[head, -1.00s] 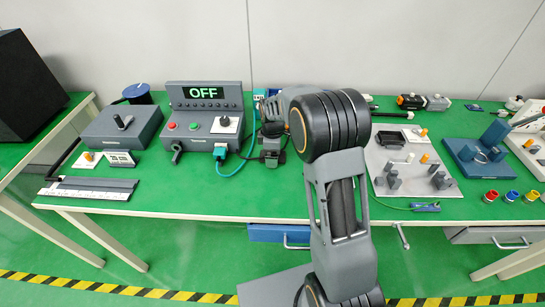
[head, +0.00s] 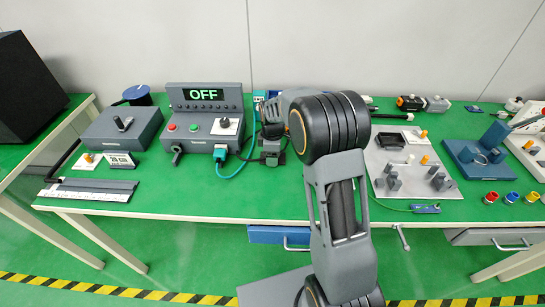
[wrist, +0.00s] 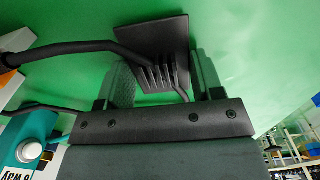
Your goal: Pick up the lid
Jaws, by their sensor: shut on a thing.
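My gripper (wrist: 163,78) is at the back middle of the green table; its end (head: 271,148) shows in the head view, partly hidden by my arm. In the wrist view its two fingers stand on either side of a dark ribbed piece (wrist: 155,50) with a flat plate and slats, and it is shut on this piece. A thin bent black rod or cable runs across the piece to the left. I cannot tell from the frames whether this piece is the lid, and no other lid is clear.
A grey control box (head: 206,120) reading OFF stands left of my gripper, with a teal cable (head: 238,168) between them. A grey plate with fittings (head: 410,185) lies to the right. The front of the table is clear in the left middle.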

